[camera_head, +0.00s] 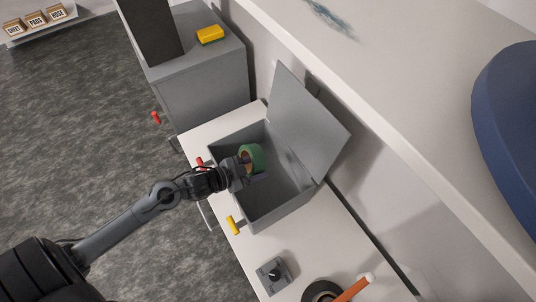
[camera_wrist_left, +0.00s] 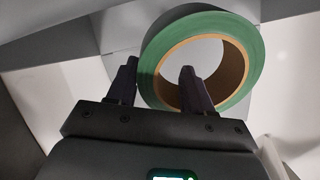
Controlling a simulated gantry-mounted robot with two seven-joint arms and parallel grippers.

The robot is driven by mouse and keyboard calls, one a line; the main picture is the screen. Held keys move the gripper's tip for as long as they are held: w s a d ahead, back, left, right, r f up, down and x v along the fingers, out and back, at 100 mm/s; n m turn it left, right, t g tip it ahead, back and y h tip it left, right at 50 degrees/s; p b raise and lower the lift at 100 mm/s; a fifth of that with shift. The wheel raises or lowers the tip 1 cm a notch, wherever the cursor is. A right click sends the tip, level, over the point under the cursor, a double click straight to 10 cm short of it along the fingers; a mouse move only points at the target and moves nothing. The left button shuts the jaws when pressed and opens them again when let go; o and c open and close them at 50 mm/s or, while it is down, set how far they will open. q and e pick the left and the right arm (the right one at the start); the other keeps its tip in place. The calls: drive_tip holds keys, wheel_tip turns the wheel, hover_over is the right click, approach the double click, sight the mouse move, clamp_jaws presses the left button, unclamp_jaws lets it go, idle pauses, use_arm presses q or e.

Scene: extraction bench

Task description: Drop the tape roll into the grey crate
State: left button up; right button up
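The tape roll (camera_head: 252,156) is a green ring with a tan core, and it shows large in the left wrist view (camera_wrist_left: 154,55). My left gripper (camera_head: 247,172) is over the open grey crate (camera_head: 279,207). In the left wrist view one finger lies against the roll's outer side and the other lies across its hole, so the gripper (camera_wrist_left: 158,75) appears shut on the roll's wall. The roll is within the crate's opening, tilted; its height above the crate floor is hard to judge. My right gripper is not in view.
The crate's lid (camera_head: 308,125) stands open on its far right side. A grey cabinet (camera_head: 205,95) with a yellow block (camera_head: 210,34) stands behind. A grey box with a black knob (camera_head: 273,275) and a dark ring with an orange handle (camera_head: 352,290) lie nearer on the bench.

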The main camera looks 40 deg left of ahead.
use_arm(q)
drive_tip(key=v, duration=1)
drive_tip(key=shift+s+a+r, duration=0.15)
drive_tip(key=shift+s, duration=0.1)
idle(0.3)
